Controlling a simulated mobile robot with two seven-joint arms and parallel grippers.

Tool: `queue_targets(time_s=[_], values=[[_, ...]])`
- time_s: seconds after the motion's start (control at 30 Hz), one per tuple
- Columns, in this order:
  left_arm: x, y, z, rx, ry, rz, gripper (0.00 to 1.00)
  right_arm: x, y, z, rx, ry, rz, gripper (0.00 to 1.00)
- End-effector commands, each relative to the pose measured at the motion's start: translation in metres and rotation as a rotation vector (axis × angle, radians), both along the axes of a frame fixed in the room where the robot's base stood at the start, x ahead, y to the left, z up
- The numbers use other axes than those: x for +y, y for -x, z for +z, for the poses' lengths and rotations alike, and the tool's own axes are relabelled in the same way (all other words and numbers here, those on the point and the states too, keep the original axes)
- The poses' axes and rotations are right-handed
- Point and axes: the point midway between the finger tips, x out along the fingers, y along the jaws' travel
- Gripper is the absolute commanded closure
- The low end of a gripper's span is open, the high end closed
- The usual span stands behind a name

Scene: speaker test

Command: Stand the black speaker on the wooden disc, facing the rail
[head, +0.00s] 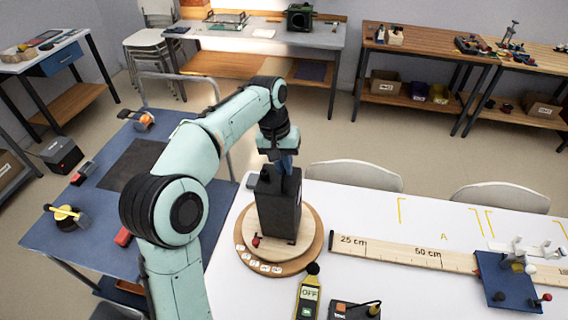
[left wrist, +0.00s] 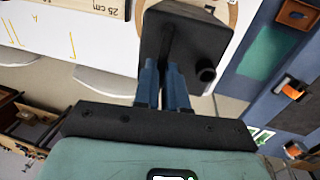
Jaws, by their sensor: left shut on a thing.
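The black speaker (head: 279,208) is upright over the wooden disc (head: 248,262), and I cannot tell whether its base touches the disc. My left gripper (head: 283,166) is above the speaker and shut on its upper part. In the left wrist view the blue fingers (left wrist: 165,88) close on the black speaker (left wrist: 185,35), and a round black knob or port (left wrist: 206,74) sticks out beside them. The speaker's driver face does not show clearly in either view. The rail (head: 390,250), marked 25 cm and 50 cm, lies right of the disc. My right gripper is not in view.
A small red-topped piece (head: 256,240) and several white labels sit near the disc's front. A yellow meter (head: 309,296) and a black box (head: 354,311) stand in front of it. Chairs (head: 354,176) stand behind the table.

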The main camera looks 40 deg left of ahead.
Motion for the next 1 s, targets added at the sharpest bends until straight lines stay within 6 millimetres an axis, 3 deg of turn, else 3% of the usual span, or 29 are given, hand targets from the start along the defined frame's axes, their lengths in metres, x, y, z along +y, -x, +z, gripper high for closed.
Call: queue_targets(time_s=[1.0], values=[[0.0097,0.0056,0.0027,-0.007,0.000,0.000,1.00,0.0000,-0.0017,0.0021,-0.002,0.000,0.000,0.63]])
